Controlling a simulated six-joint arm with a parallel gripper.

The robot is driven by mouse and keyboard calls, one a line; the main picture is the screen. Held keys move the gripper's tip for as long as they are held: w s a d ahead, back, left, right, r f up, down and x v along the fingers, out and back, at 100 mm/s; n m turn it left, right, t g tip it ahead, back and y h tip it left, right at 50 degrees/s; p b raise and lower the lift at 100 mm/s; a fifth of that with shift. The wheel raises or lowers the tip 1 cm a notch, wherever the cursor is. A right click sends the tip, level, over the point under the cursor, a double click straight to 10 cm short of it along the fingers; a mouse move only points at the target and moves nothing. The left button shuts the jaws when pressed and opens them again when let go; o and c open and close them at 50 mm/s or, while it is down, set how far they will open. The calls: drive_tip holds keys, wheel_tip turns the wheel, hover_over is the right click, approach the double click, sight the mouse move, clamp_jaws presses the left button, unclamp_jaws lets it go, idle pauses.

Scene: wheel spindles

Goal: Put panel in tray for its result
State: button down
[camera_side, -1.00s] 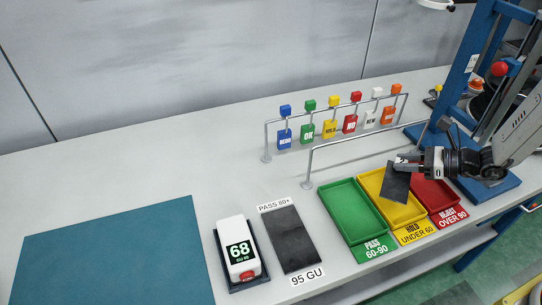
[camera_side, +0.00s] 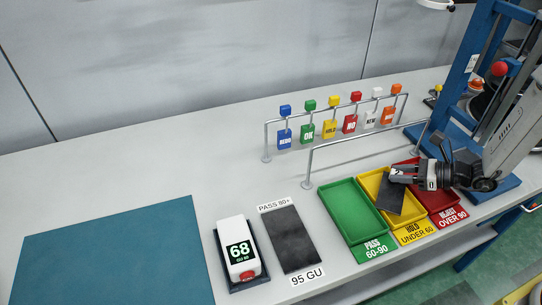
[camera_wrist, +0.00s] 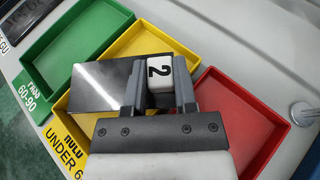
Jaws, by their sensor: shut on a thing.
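My gripper (camera_side: 400,174) is shut on the white block marked 2 (camera_wrist: 159,72) at the end of a dark glossy panel (camera_side: 390,196). The panel also shows in the wrist view (camera_wrist: 103,86), left of the fingers. It is over the yellow tray (camera_side: 369,181), labelled HOLD UNDER 60; I cannot tell whether it touches the tray floor. The green tray (camera_side: 350,208), labelled PASS 60-90, is left of it and empty. The red tray (camera_side: 440,199), labelled REJECT OVER 90, is at right, partly hidden by my gripper. The meter (camera_side: 239,251) reads 68.
A teal mat (camera_side: 115,255) lies at left. A metal rail (camera_side: 350,141) stands behind the trays, and a rack of coloured tags (camera_side: 330,128) behind that.

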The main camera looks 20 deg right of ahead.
drive_tip(key=shift+c, duration=2)
unclamp_jaws()
drive_tip(key=shift+f, duration=0.1)
drive_tip(key=shift+v, duration=3.9)
drive_tip(key=shift+s+f, duration=0.1)
